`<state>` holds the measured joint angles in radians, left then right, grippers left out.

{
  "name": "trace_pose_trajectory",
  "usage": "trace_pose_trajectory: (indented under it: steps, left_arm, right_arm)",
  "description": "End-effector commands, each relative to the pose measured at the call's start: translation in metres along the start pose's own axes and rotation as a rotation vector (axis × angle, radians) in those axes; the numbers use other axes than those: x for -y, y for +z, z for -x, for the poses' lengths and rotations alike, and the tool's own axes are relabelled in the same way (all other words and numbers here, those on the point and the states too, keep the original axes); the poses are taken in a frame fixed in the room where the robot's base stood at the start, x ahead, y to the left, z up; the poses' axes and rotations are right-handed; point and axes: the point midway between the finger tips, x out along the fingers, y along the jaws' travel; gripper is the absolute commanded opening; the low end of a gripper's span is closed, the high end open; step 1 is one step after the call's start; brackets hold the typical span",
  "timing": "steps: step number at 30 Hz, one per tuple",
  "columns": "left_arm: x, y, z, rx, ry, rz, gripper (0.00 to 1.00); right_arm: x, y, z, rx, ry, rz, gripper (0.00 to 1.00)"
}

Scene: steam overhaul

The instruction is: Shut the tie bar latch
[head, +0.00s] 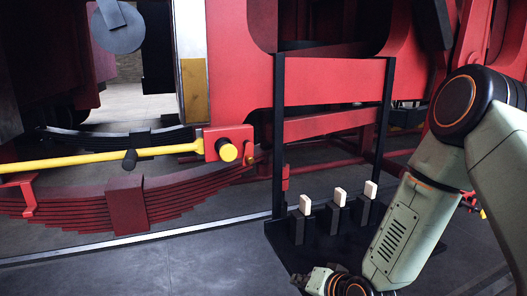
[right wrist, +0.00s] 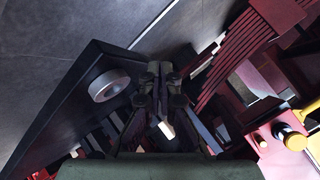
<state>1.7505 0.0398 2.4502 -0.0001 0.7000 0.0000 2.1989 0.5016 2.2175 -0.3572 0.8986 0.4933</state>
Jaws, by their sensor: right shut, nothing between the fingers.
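The red block also shows at the right of the right wrist view (right wrist: 265,128), with the yellow pin (right wrist: 293,138). My right gripper (head: 305,279) is low at the bottom of the head view, apart from the block. In the right wrist view its fingers (right wrist: 160,72) are together and empty. My left gripper is not in view.
A black stand (head: 280,232) beside the right gripper holds three dark posts with white tops (head: 340,196). Its upright frame (head: 278,140) rises right of the latch block. A red leaf spring (head: 125,200) lies below the bar. Grey floor (head: 150,265) is clear at lower left.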

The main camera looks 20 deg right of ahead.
Motion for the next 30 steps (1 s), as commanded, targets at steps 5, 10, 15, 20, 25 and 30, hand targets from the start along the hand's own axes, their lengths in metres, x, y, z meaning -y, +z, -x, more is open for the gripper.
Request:
trace_pose_trajectory:
  steps: [5, 10, 15, 20, 25, 30]
  left_arm:
    - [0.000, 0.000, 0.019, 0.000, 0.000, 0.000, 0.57]
    - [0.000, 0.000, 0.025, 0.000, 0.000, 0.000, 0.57]
    - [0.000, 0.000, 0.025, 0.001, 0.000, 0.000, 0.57]
    - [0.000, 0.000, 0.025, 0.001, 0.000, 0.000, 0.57]
    - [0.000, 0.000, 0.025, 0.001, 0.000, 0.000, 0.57]
    - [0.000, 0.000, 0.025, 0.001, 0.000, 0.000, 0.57]
  right_arm:
    - [0.054, -0.089, 0.012, -0.159, -0.214, -0.261, 0.00]
    - [0.087, -0.144, 0.028, -0.218, -0.412, -0.490, 0.00]
    - [0.105, -0.170, 0.038, -0.195, -0.580, -0.695, 0.00]
    - [0.120, -0.177, 0.045, -0.130, -0.683, -0.850, 0.00]
    - [0.124, -0.178, 0.048, -0.086, -0.723, -0.965, 0.00]
    - [0.124, -0.178, 0.048, -0.075, -0.726, -0.999, 0.00]
